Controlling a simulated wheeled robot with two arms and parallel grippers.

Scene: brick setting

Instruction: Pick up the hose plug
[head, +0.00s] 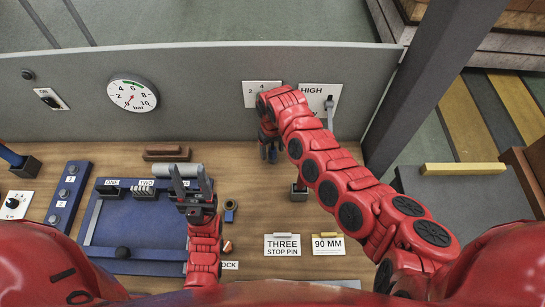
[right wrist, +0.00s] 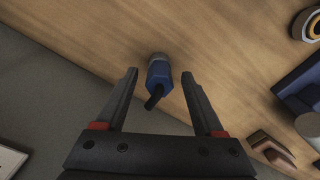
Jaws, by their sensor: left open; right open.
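The hose plug (right wrist: 158,77) appears in the right wrist view as a blue six-sided body with a grey end and a thin black stem. It is over the wooden tabletop. My right gripper (right wrist: 160,75) is open, with one finger on each side of the plug and a visible gap to each. In the head view my right gripper (head: 268,148) is by the back panel, and I cannot clearly make out the plug there. My left gripper (head: 188,170) is open over the left-middle of the table, near a grey cylinder (head: 168,170); contact cannot be told.
A grey back panel (head: 210,80) with a gauge (head: 133,93) closes off the far side. A blue tray (head: 140,222) is on the left. Cards reading "THREE STOP PIN" (head: 283,245) and "90 MM" (head: 328,246) stand in front. A brown block (head: 166,153) lies behind the cylinder.

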